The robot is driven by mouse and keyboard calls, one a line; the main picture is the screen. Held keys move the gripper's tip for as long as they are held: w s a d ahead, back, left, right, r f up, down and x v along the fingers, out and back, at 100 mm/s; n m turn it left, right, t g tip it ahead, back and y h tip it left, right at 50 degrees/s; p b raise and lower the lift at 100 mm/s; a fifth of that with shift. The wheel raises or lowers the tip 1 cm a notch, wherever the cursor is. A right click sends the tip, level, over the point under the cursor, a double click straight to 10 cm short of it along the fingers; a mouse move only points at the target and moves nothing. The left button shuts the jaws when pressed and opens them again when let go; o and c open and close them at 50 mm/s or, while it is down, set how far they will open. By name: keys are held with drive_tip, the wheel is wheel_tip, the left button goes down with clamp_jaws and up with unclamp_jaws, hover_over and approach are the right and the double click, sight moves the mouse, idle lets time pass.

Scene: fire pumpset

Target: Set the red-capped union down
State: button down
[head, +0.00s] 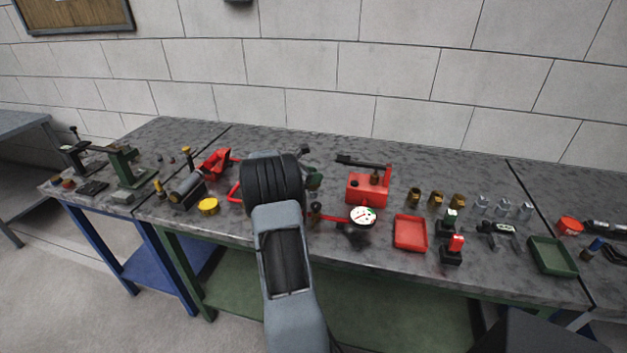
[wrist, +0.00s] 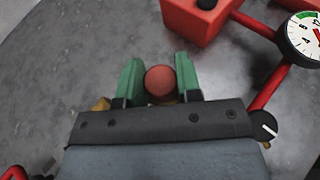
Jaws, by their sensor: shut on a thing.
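The red-capped union (wrist: 161,80) shows in the wrist view as a round red cap, with a bit of brass below it. My gripper (wrist: 160,82) has its two green fingers on either side of the cap and is shut on the union. The lower part of the union is hidden behind the dark gripper body, so I cannot tell whether it touches the bench. In the head view my arm hides the union, and only a green part of my gripper (head: 314,178) shows to the right of my black wrist, over the bench.
The grey bench top (wrist: 60,55) is bare around the fingers' left side. A red test pump (head: 368,188) with a pressure gauge (head: 362,216) stands to the right. A red tray (head: 410,233) and several brass fittings (head: 435,199) lie further right. A yellow disc (head: 208,206) lies left.

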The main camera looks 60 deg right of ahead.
drive_tip(key=shift+f, duration=0.8)
drive_tip(key=shift+f, duration=0.15)
drive_tip(key=c, duration=0.8)
unclamp_jaws()
drive_tip(key=shift+f, duration=0.1)
